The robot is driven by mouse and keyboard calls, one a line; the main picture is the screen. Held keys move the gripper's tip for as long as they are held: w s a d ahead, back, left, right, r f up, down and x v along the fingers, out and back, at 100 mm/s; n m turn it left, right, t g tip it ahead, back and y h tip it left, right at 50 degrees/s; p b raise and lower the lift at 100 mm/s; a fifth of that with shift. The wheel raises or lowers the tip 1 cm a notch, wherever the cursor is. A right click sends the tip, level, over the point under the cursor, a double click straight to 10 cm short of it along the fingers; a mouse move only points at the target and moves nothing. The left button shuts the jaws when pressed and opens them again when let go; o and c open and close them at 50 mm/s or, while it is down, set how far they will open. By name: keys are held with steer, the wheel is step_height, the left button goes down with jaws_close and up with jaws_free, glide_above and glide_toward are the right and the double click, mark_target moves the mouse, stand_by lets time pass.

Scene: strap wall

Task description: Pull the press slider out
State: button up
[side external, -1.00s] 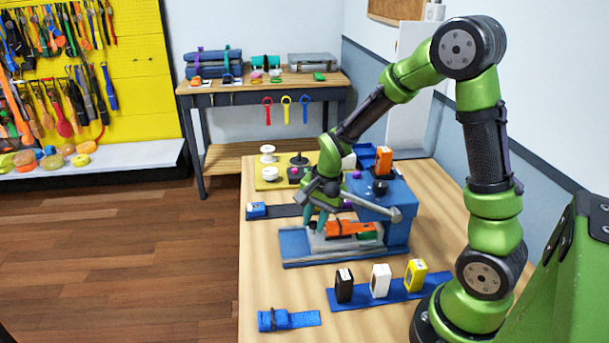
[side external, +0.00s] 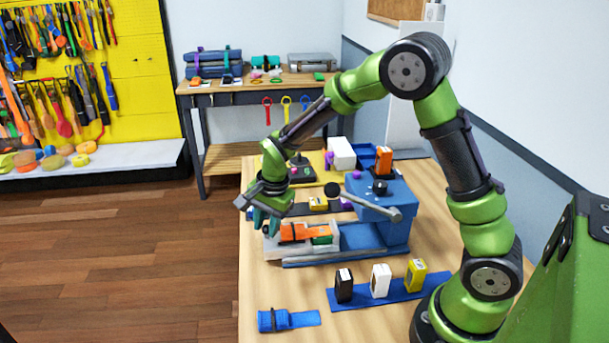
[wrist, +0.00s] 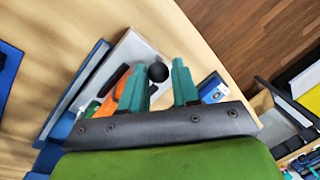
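The press slider (side external: 271,245) is a light grey tray that stands far out to the left of the blue press (side external: 395,230). An orange strap (side external: 303,232) with a dark band and a green piece lie on it. My gripper (side external: 266,222) is at the slider's outer left end. In the wrist view its two teal fingers (wrist: 160,82) stand on either side of a round black knob (wrist: 158,72), which nearly fills the gap between them. The slider (wrist: 128,52) also shows there, beside the fingers. The knob is hidden in the side view.
A blue mat (side external: 400,290) in front holds black, white and yellow boxed items. A rolled blue strap (side external: 288,320) lies at the table's front left. The press lever (side external: 370,203) extends above the slider's track. The table's left edge is close to my gripper.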

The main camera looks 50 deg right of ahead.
steer(key=shift+o, duration=0.6)
steer(key=shift+w+a+r, duration=0.1)
steer(key=shift+a, duration=0.05)
steer(key=s+r, duration=0.3)
steer(key=r, duration=1.3)
steer(key=shift+s+d+r, duration=0.15)
steer(key=shift+d+r, duration=0.1)
steer(key=shift+d, duration=0.1)
steer(key=s+a+r+n+t+y, duration=0.1)
steer(key=s+n+t, duration=0.4)
steer(key=s+n, duration=0.6)
steer(key=s+r, duration=0.1)
steer(key=s, duration=0.5)
steer(key=shift+s+a+n+y, duration=0.3)
steer(key=shift+n, duration=0.1)
